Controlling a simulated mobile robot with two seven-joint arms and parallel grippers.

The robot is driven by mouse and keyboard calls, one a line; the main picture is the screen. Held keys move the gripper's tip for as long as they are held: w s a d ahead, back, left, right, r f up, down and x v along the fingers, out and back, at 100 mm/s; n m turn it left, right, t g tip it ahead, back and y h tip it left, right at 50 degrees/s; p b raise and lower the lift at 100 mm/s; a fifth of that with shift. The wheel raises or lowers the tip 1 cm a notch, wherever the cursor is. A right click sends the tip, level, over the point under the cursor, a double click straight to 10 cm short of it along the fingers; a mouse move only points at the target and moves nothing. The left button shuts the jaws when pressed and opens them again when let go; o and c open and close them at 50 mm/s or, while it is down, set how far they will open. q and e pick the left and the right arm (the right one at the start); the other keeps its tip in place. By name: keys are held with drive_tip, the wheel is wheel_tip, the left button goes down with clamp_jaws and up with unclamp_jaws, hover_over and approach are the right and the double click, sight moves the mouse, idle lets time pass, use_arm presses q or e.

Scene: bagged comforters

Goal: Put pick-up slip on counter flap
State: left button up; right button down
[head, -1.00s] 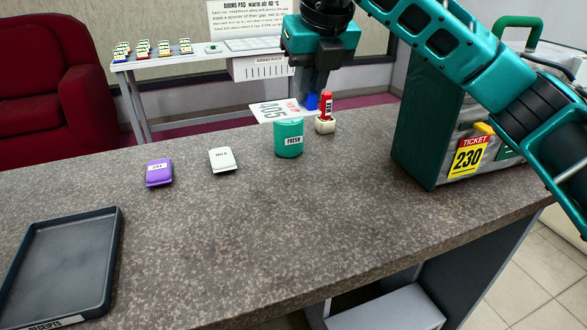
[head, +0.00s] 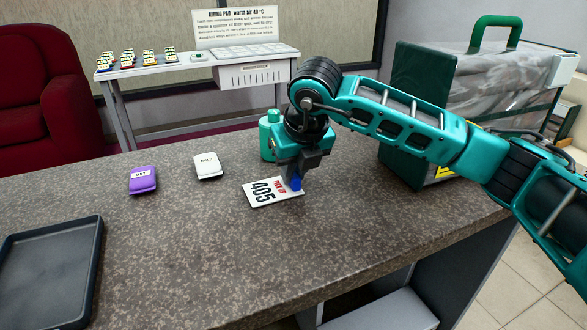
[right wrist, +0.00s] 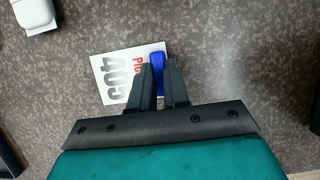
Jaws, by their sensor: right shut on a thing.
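The pick-up slip (head: 268,192) is a white card marked PICK UP 405 with a blue tab (head: 297,183). My right gripper (head: 293,180) is shut on the blue tab, with the card just above or on the speckled brown counter (head: 230,245). In the right wrist view the slip (right wrist: 110,75) extends left of the gripper (right wrist: 158,70). I cannot tell whether the card touches the counter, and no separate flap edge is clear. My left gripper is not in view.
A green container (head: 267,135) stands behind my right gripper. A purple block (head: 142,180) and a white block (head: 207,166) lie to the left. A dark tray (head: 45,265) is at front left, a bagged comforter (head: 470,85) at right. The counter's front middle is clear.

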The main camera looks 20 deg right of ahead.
drive_tip(key=shift+f, duration=0.15)
drive_tip(key=c, duration=1.1)
unclamp_jaws()
